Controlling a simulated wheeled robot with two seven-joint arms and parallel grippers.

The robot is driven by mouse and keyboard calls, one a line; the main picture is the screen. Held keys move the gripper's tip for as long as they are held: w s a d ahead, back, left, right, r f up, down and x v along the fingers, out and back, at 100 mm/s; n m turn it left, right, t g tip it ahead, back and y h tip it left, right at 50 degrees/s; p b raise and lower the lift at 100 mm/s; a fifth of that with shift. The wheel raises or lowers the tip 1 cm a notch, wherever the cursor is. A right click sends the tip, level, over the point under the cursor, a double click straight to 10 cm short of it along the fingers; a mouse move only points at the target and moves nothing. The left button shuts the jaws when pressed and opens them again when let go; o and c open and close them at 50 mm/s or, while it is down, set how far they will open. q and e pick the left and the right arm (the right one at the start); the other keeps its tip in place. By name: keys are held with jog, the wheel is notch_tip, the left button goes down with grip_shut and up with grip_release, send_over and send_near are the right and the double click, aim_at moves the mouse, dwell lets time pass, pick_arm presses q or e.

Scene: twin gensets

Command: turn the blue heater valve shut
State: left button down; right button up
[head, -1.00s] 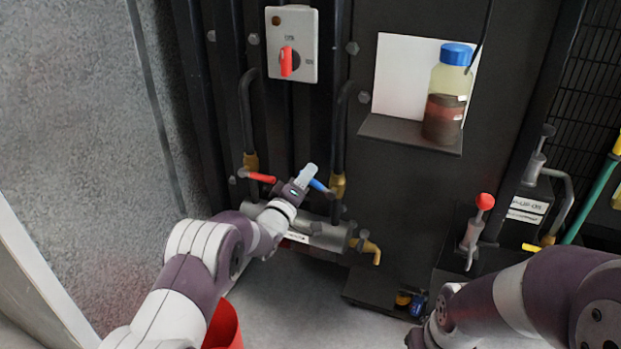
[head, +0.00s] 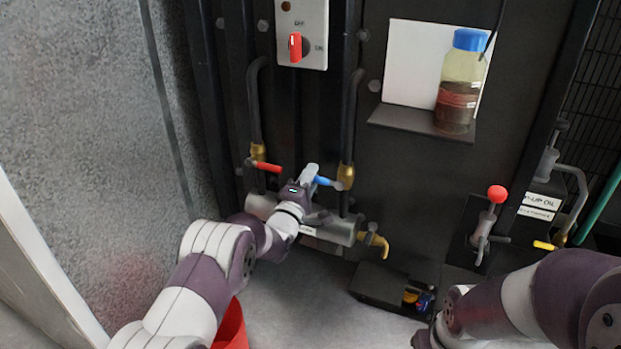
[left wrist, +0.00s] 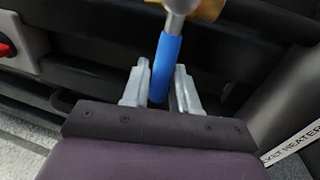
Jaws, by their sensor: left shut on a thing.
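The blue heater valve handle (head: 322,181) sticks out leftward from a brass valve (head: 346,174) on the right-hand vertical hose, roughly crosswise to that hose. My left gripper (head: 311,175) is at the handle's free end. In the left wrist view, the blue handle (left wrist: 166,62) lies between the two pale fingers of my left gripper (left wrist: 160,82), which is shut on it. The handle's grey root and some brass show beyond. My right arm shows at the lower right in the head view; its fingers are out of sight.
A red valve handle (head: 268,167) sits left of the blue one. Below is a grey heater cylinder (head: 335,232) with a brass spout (head: 378,243). A red bucket (head: 232,328) stands under my left arm. A bottle (head: 457,90) stands on a shelf at right.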

pick_arm(q)
jog(key=shift+f, duration=0.15)
jog(key=c, duration=1)
grip_release()
jog(key=v, duration=1.2)
jog(key=shift+s+p, duration=0.4)
jog(key=shift+p, duration=0.05)
